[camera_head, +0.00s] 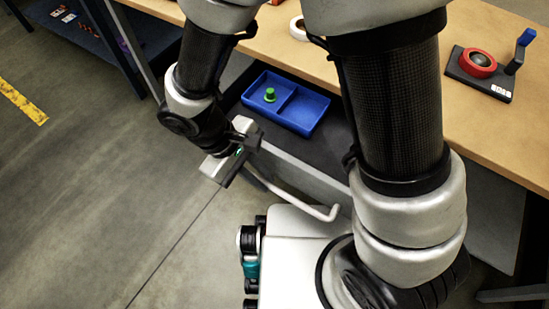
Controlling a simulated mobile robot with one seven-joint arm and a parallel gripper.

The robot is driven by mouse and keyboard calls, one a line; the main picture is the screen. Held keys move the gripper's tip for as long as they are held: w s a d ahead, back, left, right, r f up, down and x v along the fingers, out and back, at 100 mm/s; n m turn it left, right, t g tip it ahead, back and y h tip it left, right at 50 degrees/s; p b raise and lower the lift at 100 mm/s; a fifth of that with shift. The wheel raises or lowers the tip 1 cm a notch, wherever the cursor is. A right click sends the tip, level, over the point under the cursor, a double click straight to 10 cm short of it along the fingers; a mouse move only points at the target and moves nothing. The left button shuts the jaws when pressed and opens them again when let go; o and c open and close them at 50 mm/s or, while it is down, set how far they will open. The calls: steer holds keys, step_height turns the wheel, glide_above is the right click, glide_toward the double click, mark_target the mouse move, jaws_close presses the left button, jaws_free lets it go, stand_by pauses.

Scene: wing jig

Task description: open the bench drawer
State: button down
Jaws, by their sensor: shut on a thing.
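The bench drawer (318,170) stands pulled out from under the wooden bench top, with its dark inside showing. Its pale bar handle (298,206) runs along the front, and the right end bends back to the drawer front. My gripper (243,166) is shut on the handle near its left end; the fingertips are partly hidden by the gripper body. My arm hides part of the drawer's right side and the bench edge.
A blue two-part tray (311,131) lies in the drawer, with a green knobbed piece (270,95) in its left compartment. On the bench top (455,125) are a dark fixture with a red ring (478,64) and a white ring (298,28). Clear floor lies left.

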steer(key=shift+s+a, duration=0.65)
steer(key=shift+s, duration=0.35)
steer(key=c, duration=2)
jaws_free()
steer(key=shift+c, duration=0.2)
steer(key=p+v, duration=0.4)
steer(key=v, duration=1.3)
steer(key=shift+r, duration=0.25)
